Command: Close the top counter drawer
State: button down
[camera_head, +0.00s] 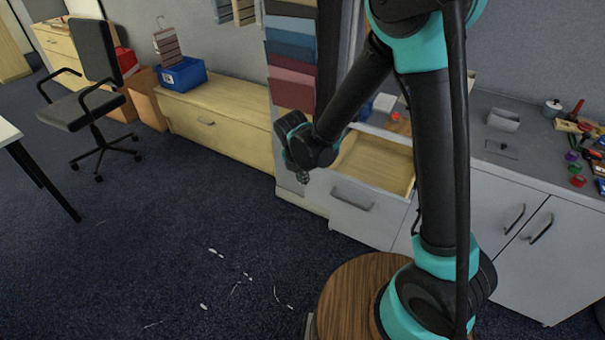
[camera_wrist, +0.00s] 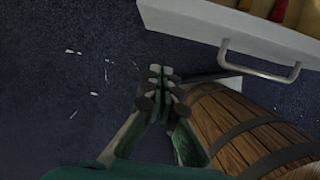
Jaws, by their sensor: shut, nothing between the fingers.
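The top counter drawer (camera_head: 372,165) stands pulled open in the head view, its pale wooden inside showing and part of it hidden behind my arm. Its light grey front carries a bar handle (camera_head: 352,197). In the wrist view the drawer front (camera_wrist: 215,25) runs along the top right, with the handle (camera_wrist: 258,66) below it. My gripper (camera_head: 303,177) is at the left of the drawer front in the head view. In the wrist view my gripper (camera_wrist: 160,80) has its fingers together over the floor, empty and apart from the handle.
The grey counter (camera_head: 500,165) holds tools and small coloured things at the right. Cabinet doors (camera_head: 535,240) below it are shut. A low wooden cabinet (camera_head: 220,125) with a blue bin (camera_head: 182,77) stands left. The dark carpet in front is open, with white scraps on it.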

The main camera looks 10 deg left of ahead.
aim_at(311, 178)
jog(key=shift+w+d+f, duration=0.3)
jog(key=shift+w+f, duration=0.25)
jog(key=shift+w, duration=0.2)
jog(key=shift+w+d+f, duration=0.25)
jog(key=shift+w+f, duration=0.3)
jog(key=shift+w, duration=0.25)
jog(key=shift+w+d+f, duration=0.3)
jog(key=shift+w+f, duration=0.25)
jog(key=shift+w, duration=0.2)
jog(key=shift+w, duration=0.1)
